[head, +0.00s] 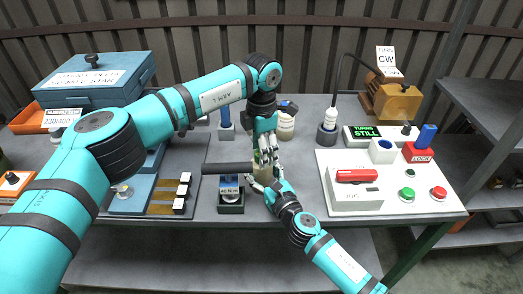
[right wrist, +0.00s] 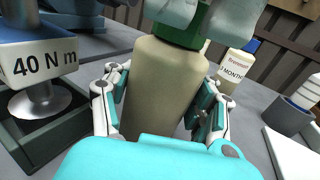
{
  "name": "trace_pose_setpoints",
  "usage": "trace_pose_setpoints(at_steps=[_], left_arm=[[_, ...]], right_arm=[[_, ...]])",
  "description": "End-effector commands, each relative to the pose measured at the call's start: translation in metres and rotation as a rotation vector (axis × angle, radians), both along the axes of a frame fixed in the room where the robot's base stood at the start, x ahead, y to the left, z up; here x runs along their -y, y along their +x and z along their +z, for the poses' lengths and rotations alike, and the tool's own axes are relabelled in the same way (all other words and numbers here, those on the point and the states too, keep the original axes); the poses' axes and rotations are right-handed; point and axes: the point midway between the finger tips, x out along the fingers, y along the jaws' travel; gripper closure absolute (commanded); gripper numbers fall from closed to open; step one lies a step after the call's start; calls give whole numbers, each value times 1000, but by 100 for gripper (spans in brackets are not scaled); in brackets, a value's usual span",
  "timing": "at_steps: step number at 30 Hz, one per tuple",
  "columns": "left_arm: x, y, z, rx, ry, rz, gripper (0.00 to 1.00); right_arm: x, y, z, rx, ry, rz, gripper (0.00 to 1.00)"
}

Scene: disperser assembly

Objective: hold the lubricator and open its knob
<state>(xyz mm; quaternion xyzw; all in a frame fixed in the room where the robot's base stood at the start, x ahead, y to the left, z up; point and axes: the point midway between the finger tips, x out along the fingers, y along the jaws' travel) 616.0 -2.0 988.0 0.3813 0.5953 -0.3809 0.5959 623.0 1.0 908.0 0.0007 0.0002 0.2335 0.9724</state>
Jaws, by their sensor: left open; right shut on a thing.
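The lubricator is a beige, tapered cylinder (right wrist: 165,85) with a dark green top (right wrist: 185,30), upright in the right wrist view. In the head view only a small part of the lubricator (head: 263,172) shows between my grippers. My right gripper (right wrist: 160,105) is shut on its body, one finger on each side. My left gripper (head: 266,145) is open and comes down from above, its fingertips at the green top. In the right wrist view grey and teal parts of the left gripper (right wrist: 205,12) cover most of the knob. I cannot tell whether they touch it.
Left of the lubricator stands a block marked 40 N m (right wrist: 40,62) in a dark green tray (head: 231,207), with a black bar (head: 226,169) behind. A labelled bottle (right wrist: 236,65) is behind. A white control panel (head: 335,205) stands right.

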Motion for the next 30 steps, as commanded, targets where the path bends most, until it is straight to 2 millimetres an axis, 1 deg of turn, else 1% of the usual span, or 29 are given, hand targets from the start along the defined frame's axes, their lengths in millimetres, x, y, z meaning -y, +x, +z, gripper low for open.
trace_pose_setpoints(at_steps=[3,10,11,23,30], left_arm=[[0,0,-5,-1,0,0,40],[0,0,-5,0,0,0,40],[0,0,-5,0,0,0,43],[0,0,-4,1,0,0,95],[-1,1,-4,2,0,19,96]], right_arm=[[-1,0,0,-1,2,1,100],[-1,0,0,-1,2,1,100],[-1,0,0,-1,2,1,100],[-1,0,0,-1,2,2,100],[-1,0,0,-1,2,2,100]])
